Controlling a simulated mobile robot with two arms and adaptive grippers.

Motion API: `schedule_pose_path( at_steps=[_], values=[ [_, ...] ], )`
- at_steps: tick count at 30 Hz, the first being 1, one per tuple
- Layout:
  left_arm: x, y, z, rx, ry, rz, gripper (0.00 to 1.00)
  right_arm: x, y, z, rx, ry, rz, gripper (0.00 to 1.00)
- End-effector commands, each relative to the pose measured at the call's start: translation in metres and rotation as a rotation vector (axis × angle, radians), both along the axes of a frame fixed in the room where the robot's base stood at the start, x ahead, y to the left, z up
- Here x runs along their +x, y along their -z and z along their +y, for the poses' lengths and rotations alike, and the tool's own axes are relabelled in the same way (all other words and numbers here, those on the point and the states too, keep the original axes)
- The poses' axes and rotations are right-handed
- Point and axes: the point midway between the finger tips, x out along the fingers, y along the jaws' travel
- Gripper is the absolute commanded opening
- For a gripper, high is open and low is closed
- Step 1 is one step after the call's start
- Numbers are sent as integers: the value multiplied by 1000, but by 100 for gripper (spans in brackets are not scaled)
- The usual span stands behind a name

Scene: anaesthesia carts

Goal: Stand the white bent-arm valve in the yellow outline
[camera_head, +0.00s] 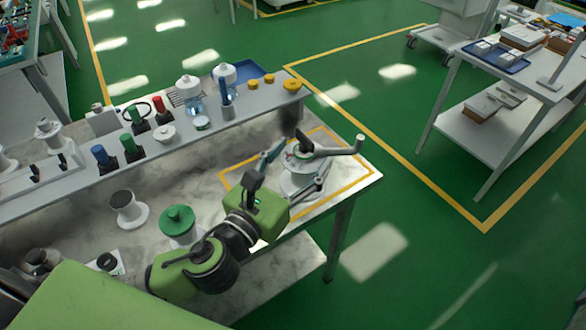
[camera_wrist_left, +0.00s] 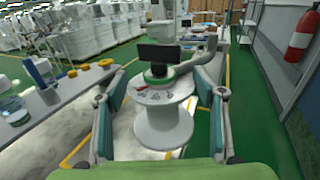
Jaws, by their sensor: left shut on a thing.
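The white bent-arm valve (camera_head: 299,184) is upright at the right end of the marble-topped bench, with a dark block on top and its bent arm pointing right. In the head view its base appears inside the yellow outline (camera_head: 353,185). I cannot tell whether it touches the top. My left gripper (camera_head: 293,170) is shut on the valve, one finger on each side. The left wrist view shows the valve (camera_wrist_left: 162,125) upright between the fingers, with a green ring below the dark block. My arm hides part of the outline. My right gripper is not in view.
A raised shelf (camera_head: 245,108) along the bench's back holds bottles, yellow knobs and coloured parts. A green-topped part (camera_head: 178,222) and a white spool (camera_head: 127,209) stand left of my gripper. A white cart (camera_head: 507,125) is across the floor. Free floor lies right of the bench.

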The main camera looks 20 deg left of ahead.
Motion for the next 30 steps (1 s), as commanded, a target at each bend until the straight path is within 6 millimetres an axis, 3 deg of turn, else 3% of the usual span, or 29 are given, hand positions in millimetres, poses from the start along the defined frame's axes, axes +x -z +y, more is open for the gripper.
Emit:
schedule_pose_path(
  at_steps=[11, 15, 25, 30],
  values=[
    [72, 35, 47, 2, -5, -5, 8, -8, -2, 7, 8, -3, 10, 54],
    [90, 64, 58, 0, -4, -2, 8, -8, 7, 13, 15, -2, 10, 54],
    [110, 90, 70, 0, -3, -6, 8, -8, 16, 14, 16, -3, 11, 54],
    [113, 117, 73, -4, -3, 0, 8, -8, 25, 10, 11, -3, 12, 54]
  ],
)
